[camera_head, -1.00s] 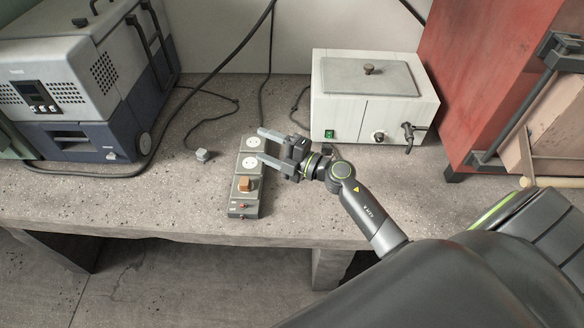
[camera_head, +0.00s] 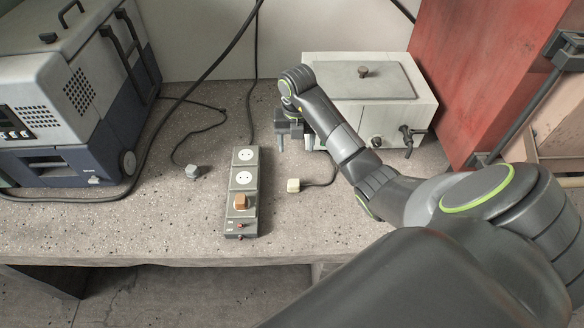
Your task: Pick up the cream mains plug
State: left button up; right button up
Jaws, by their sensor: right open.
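The cream mains plug (camera_head: 293,185) lies on the bench just right of the power strip, with its dark cord running right and up toward the white box. My right gripper (camera_head: 294,149) points down above and behind the plug, apart from it. Its two fingers are spread with nothing visible between them. My left gripper is not in view.
A grey power strip (camera_head: 243,179) holds an orange-brown plug (camera_head: 241,202). A grey plug (camera_head: 193,171) lies to its left. A white lidded box (camera_head: 432,105) stands behind right, a grey-blue machine (camera_head: 70,128) at left, a red cabinet (camera_head: 465,60) far right. The front bench is mostly clear.

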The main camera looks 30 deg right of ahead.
jog(key=b, duration=1.2)
send_near(294, 184)
jog(key=f, duration=0.3)
jog(key=d+f, duration=0.1)
jog(key=f, duration=0.1)
jog(key=shift+w, duration=0.35)
jog(key=f, duration=0.2)
jog(key=a+f+p, duration=0.1)
jog(key=f, duration=0.1)
jog(key=shift+s, duration=0.1)
jog(key=shift+f, duration=0.55)
jog(key=shift+s+f, duration=0.1)
jog(key=shift+s, duration=0.05)
jog(key=c, duration=0.9)
